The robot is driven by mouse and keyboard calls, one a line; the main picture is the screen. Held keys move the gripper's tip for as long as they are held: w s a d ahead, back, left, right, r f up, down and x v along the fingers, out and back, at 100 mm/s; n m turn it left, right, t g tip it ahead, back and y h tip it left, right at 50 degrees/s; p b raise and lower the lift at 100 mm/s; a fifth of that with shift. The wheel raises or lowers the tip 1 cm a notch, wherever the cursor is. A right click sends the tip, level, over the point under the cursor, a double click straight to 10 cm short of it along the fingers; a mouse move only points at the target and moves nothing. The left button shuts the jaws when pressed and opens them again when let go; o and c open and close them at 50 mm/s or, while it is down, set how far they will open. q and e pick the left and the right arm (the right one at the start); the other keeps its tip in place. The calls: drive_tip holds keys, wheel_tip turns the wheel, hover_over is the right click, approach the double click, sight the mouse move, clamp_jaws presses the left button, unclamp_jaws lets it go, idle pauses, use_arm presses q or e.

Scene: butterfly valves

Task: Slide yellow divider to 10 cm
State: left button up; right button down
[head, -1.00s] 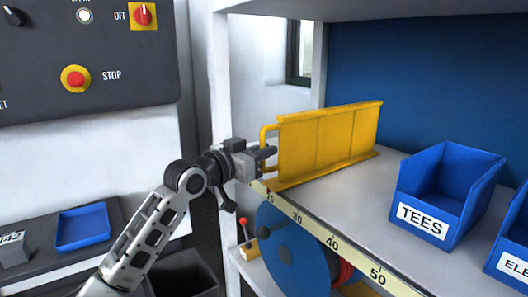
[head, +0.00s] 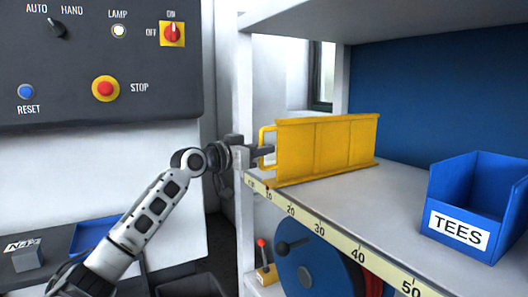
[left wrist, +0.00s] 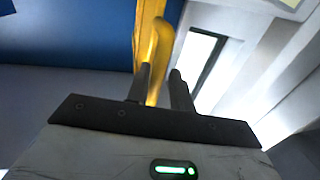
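The yellow divider (head: 328,146) stands upright on the shelf, its front lower corner by the 10 mark of the scale (head: 340,242) on the shelf's front edge. Its loop handle (head: 262,146) faces front left. My left gripper (head: 263,151) is at this handle. In the left wrist view the yellow handle (left wrist: 158,58) runs between the two fingers of my left gripper (left wrist: 160,88). It lies against the left finger, with a gap to the right finger, so the gripper looks open around it. My right gripper is not in view.
A blue bin marked TEES (head: 458,231) stands on the shelf to the right, with bare shelf between it and the divider. A white post (head: 246,100) rises behind my left gripper. A control panel (head: 100,65) hangs at left. A blue reel (head: 310,270) is below the shelf.

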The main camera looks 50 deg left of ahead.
use_arm(q)
drive_tip(key=shift+a, duration=0.15)
drive_tip(key=shift+s+f, duration=0.15)
drive_tip(key=shift+s, duration=0.1)
drive_tip(key=s+b, duration=0.4)
drive_tip(key=s, duration=1.1)
drive_tip(key=shift+s+a+b, duration=0.2)
drive_tip(key=shift+b, duration=0.1)
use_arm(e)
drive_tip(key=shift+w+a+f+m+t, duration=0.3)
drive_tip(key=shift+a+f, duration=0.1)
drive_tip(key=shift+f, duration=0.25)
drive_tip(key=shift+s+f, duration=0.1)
